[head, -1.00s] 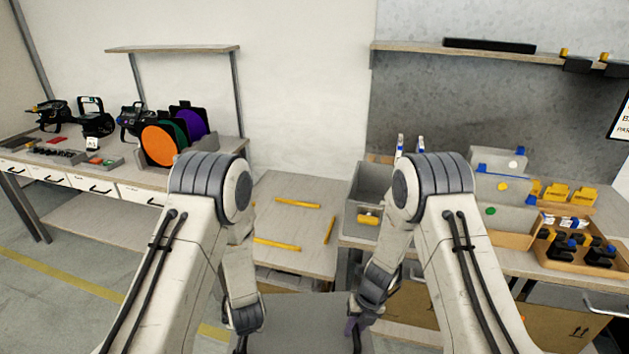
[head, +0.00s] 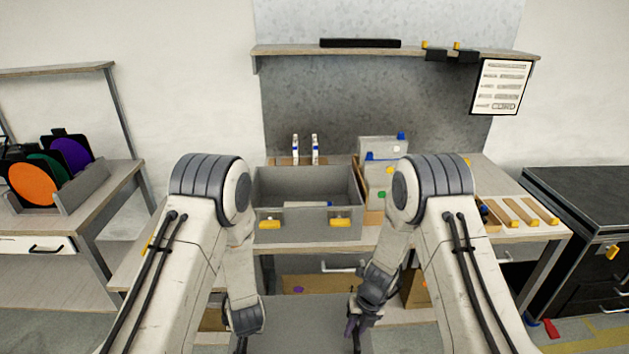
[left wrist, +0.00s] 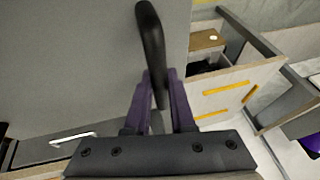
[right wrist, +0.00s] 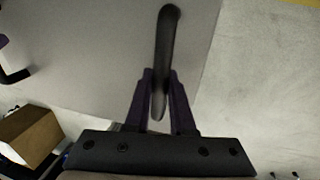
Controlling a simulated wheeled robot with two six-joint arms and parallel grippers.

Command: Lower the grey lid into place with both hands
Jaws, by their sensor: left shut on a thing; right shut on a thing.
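The grey lid (head: 300,315) is a flat panel held low in front of me, at the bottom of the head view. It fills much of the left wrist view (left wrist: 80,60) and the right wrist view (right wrist: 90,50). My left gripper (left wrist: 160,85) is shut on one black lid handle (left wrist: 151,35). My right gripper (right wrist: 161,82) is shut on another black handle (right wrist: 168,30). In the head view my right gripper (head: 355,335) shows better than my left gripper (head: 241,346). An open grey crate (head: 305,222) with yellow latches stands on the bench ahead, apart from the lid.
The wooden bench (head: 375,240) carries boxes (head: 383,150) right of the crate and two white bottles (head: 305,149) behind it. A shelf (head: 400,53) hangs above. A black cabinet (head: 590,220) stands right; a bench with coloured discs (head: 32,184) stands left.

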